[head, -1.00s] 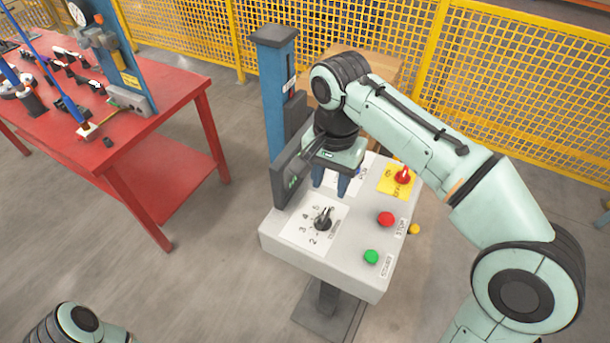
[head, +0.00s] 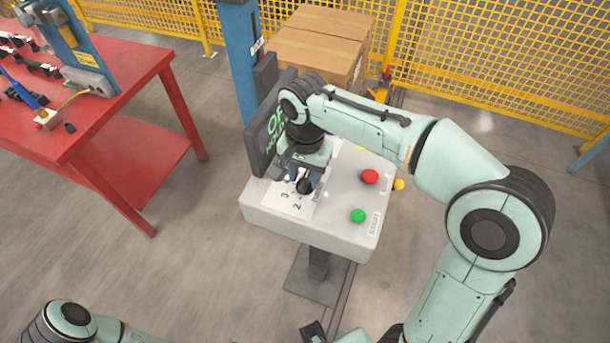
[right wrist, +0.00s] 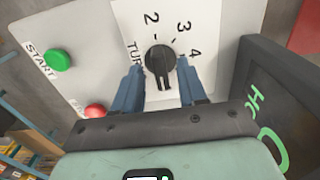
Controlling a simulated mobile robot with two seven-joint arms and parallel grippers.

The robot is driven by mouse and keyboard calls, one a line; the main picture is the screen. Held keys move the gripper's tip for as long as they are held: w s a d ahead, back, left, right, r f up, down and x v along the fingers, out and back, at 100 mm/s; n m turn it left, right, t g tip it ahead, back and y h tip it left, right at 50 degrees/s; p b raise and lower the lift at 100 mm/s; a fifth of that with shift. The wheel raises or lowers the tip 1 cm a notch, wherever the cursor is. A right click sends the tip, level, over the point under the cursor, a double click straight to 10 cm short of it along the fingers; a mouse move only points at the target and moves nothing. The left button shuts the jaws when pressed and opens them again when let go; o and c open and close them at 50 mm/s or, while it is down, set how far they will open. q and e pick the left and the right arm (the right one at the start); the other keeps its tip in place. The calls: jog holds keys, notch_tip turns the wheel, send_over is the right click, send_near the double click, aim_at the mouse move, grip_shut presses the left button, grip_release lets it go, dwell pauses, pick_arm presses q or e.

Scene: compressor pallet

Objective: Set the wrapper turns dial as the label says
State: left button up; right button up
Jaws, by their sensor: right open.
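The wrapper turns dial (right wrist: 160,60) is a black round knob with a raised grip on a white scale plate (right wrist: 205,22). In the right wrist view the numbers 2, 3 and 4 show around it; the rest of the scale is hidden by my gripper. I cannot tell which number it points to. My right gripper (right wrist: 159,67) is open, its blue fingers on either side of the knob; I cannot tell if they touch it. In the head view the right gripper (head: 307,178) is over the dial (head: 305,187), partly hiding it.
The grey control box (head: 335,228) also carries a red button (head: 370,177) and a green start button (head: 358,215). A dark screen (head: 264,142) with green letters, partly hidden, stands close beside my right gripper. Cardboard boxes (head: 315,55) are behind; a red table (head: 130,100) stands left.

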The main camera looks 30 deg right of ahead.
jog(key=shift+f, duration=0.3)
grip_shut()
